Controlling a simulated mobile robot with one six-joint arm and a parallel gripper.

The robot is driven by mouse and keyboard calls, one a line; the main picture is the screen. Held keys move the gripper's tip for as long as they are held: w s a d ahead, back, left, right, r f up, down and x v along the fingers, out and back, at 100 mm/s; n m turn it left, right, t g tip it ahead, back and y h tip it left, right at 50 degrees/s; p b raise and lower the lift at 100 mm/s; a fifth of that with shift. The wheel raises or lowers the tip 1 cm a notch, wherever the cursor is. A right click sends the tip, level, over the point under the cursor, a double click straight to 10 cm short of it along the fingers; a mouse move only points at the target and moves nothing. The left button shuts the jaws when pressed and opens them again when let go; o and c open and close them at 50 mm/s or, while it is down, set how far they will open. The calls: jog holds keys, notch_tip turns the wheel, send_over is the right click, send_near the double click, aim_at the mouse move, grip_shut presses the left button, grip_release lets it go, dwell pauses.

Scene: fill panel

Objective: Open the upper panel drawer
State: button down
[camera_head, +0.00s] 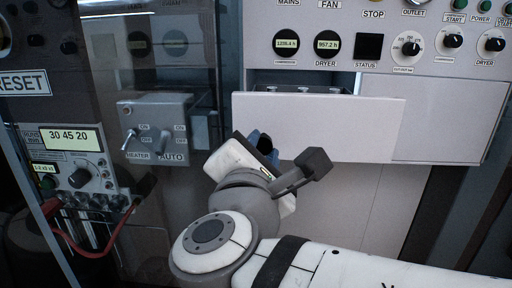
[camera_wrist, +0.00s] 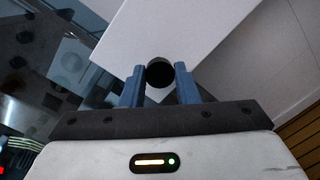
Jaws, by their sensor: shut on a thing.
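The upper panel drawer (camera_head: 345,125) is a white-fronted drawer below the gauges in the head view. It stands pulled out from the panel, and some contents show in the gap above its front. Its white front also shows in the wrist view (camera_wrist: 190,28). My gripper (camera_head: 262,142) is at the lower left of the drawer front. In the wrist view, my gripper's blue fingers (camera_wrist: 160,84) are shut on a round black knob (camera_wrist: 160,73) against the drawer front.
A grey heater switch box (camera_head: 156,130) and a timer unit (camera_head: 75,160) with red cable stand to the left. A flat white panel (camera_head: 445,118) lies right of the drawer. Gauges and knobs (camera_head: 405,47) line the panel above.

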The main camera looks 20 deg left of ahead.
jog(key=shift+s+d+r, duration=0.15)
jog(key=shift+s+r, duration=0.2)
jog(key=shift+s, duration=0.4)
jog(key=c, duration=1.3)
grip_release()
jog(key=shift+s, duration=0.1)
jog(key=shift+o, duration=1)
jog(key=shift+f, duration=0.2)
jog(key=s+d, duration=0.1)
jog(key=s, duration=0.6)
jog(key=shift+s+d, duration=0.15)
jog(key=shift+s, duration=0.25)
